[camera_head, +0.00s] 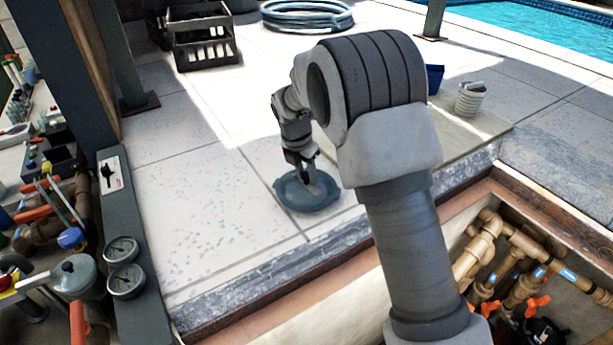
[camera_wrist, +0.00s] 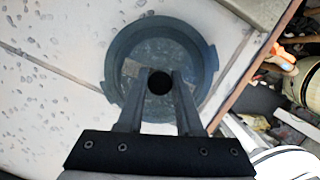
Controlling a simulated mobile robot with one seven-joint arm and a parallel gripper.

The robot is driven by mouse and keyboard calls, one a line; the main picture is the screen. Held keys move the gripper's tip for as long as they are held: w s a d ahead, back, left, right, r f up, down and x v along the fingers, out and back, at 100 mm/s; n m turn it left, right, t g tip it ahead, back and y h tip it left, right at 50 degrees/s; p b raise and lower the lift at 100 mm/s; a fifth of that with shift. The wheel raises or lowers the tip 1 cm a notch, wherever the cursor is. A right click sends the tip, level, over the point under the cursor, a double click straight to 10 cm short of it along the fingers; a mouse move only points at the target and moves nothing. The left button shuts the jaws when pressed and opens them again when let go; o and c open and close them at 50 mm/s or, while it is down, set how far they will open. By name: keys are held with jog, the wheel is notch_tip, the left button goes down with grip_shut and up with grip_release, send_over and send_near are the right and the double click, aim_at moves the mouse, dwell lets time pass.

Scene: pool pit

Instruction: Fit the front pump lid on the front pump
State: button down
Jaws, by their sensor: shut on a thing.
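The front pump lid (camera_head: 304,196) is a round, grey-blue, translucent disc with small lugs on its rim. It is over the pale stone paving, close to the pit edge; I cannot tell whether it rests on the stone or is just above it. My gripper (camera_head: 311,172) is above its middle. In the wrist view, the lid (camera_wrist: 121,57) fills the upper middle, and the two fingers of my gripper (camera_wrist: 159,82) are closed on its dark round central knob. The front pump itself I cannot clearly make out; a dark part (camera_head: 540,332) shows at the bottom right of the pit.
The pit with tan pipes (camera_head: 498,240) and orange valve handles lies at lower right, behind a stone edge (camera_head: 350,238). A post and gauge panel (camera_head: 122,250) stand at left.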

jog(key=shift+f, duration=0.5)
jog(key=shift+f, duration=0.2)
jog(key=c, duration=0.6)
grip_release()
jog(key=shift+o, duration=0.2)
jog(key=shift+r, duration=0.15)
